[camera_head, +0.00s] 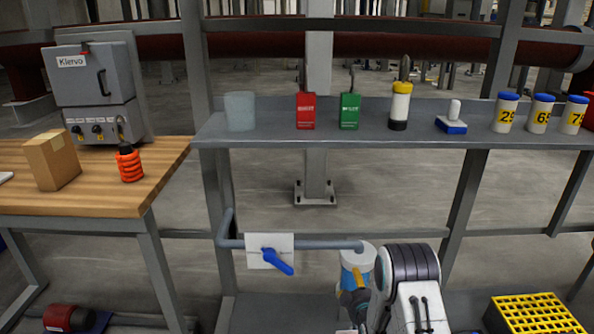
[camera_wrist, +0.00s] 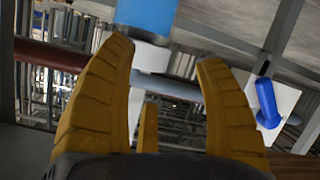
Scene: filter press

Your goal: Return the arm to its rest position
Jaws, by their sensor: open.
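My arm reaches down and forward at the lower middle of the head view. My gripper (camera_head: 357,284) has yellow fingers and is near a blue and white cylinder (camera_head: 358,258) under the end of a grey pipe (camera_head: 325,244). In the wrist view my gripper (camera_wrist: 165,55) is open, its yellow fingers spread wide with nothing held between them. The cylinder's blue part (camera_wrist: 147,14) shows beyond the fingertips. I cannot tell whether any finger touches it. A blue valve handle (camera_head: 277,261) on a white plate sits left of the gripper, and also shows at right in the wrist view (camera_wrist: 267,102).
A yellow crate (camera_head: 532,313) lies lower right, and shelf posts flank the arm.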

